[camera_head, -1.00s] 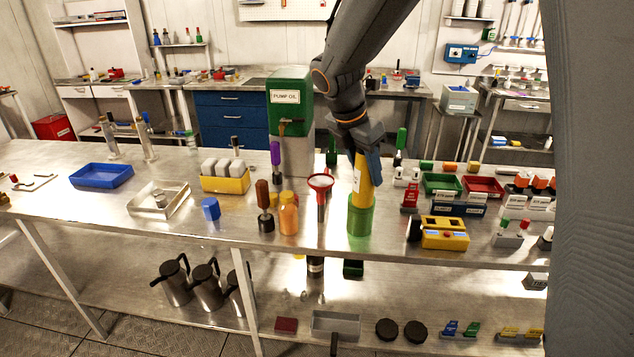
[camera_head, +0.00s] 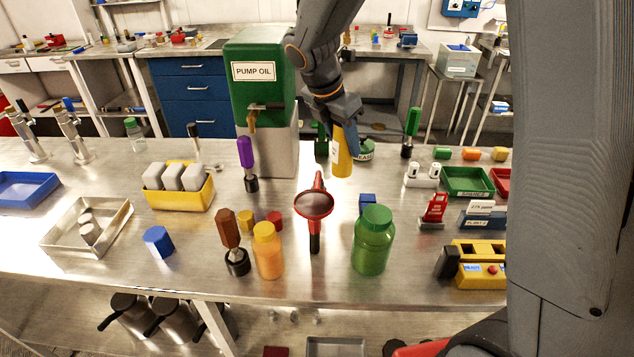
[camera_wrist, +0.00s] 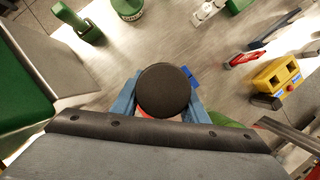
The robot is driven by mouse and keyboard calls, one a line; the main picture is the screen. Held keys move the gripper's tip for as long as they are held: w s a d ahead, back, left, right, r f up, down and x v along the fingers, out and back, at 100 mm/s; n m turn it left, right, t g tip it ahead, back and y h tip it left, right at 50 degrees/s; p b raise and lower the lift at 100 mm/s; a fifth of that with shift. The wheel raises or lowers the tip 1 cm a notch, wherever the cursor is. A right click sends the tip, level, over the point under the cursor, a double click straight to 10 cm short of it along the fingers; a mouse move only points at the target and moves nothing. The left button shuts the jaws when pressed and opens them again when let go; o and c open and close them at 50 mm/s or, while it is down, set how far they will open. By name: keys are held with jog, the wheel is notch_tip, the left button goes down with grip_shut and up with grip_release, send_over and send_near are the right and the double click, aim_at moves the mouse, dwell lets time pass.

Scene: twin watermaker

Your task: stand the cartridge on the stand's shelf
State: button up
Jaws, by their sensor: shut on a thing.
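My gripper (camera_head: 335,108) is shut on a yellow cartridge (camera_head: 342,155) with a white label. It holds the cartridge upright over the back part of the steel table, right of the PUMP OIL tank. In the wrist view the cartridge's dark round end (camera_wrist: 163,90) sits between the blue fingers and hides what is below it. In the head view the cartridge is behind the green jar and in front of a green GREASE can (camera_head: 364,149). I cannot tell which thing is the stand, and no shelf of it is clearly visible.
The PUMP OIL tank (camera_head: 258,75) stands on a grey block left of the gripper. A green jar (camera_head: 374,240), red funnel (camera_head: 314,204), orange bottle (camera_head: 268,250) and blue cube (camera_head: 367,202) stand nearer the front. A green-handled tool (camera_head: 411,130) stands right of the cartridge.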

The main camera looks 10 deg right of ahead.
aim_at(342, 172)
notch_tip(342, 172, down, 9)
jog(key=shift+s+r+p, duration=0.1)
jog(key=shift+p, duration=0.55)
jog(key=shift+f, duration=0.2)
jog(key=o, duration=1.4)
